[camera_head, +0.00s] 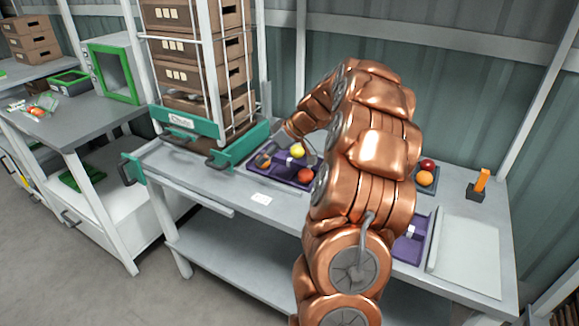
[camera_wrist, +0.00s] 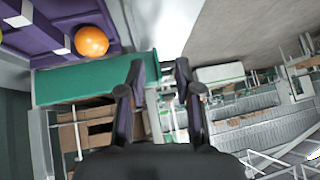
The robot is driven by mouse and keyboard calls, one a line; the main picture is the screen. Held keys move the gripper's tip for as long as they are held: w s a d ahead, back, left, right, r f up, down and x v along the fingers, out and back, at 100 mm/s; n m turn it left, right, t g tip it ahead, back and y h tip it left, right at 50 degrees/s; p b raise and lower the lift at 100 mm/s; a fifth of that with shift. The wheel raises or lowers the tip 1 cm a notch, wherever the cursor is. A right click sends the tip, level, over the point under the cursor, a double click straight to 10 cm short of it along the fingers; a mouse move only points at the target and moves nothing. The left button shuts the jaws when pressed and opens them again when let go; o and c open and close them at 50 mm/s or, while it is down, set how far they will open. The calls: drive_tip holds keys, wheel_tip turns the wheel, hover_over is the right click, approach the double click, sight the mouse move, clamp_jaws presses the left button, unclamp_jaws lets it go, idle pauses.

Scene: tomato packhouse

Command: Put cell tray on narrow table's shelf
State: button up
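A purple cell tray (camera_head: 283,180) lies on the grey worktable, with an orange, a yellow and a red tomato showing in it. Part of a purple tray with an orange tomato (camera_wrist: 91,41) also shows at the upper left of the wrist view (camera_wrist: 30,42). My gripper (camera_head: 289,150) is over the tray in the head view, partly hidden by my arm. In the wrist view my gripper (camera_wrist: 160,70) has its two fingers apart with nothing between them. A second purple tray (camera_head: 405,250) sits farther right, partly behind my arm. A lower shelf (camera_head: 225,258) runs under the worktable.
A cart of brown crates (camera_head: 200,75) with a teal base (camera_head: 215,140) stands behind the tray's left. A small tray with tomatoes (camera_head: 427,187), an orange-handled item (camera_head: 481,183) and a pale panel (camera_head: 468,255) are at right. Another table (camera_head: 75,125) stands left.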

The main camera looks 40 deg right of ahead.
drive_tip(key=t+h, duration=0.2)
approach(290, 160)
drive_tip(key=shift+x, duration=0.8)
drive_tip(key=shift+w+d+f, duration=0.15)
drive_tip(key=shift+d, duration=0.1)
drive_tip(key=shift+p+x, duration=1)
drive_tip(key=shift+x, duration=2.7)
drive_tip(key=shift+a, duration=0.15)
clamp_jaws()
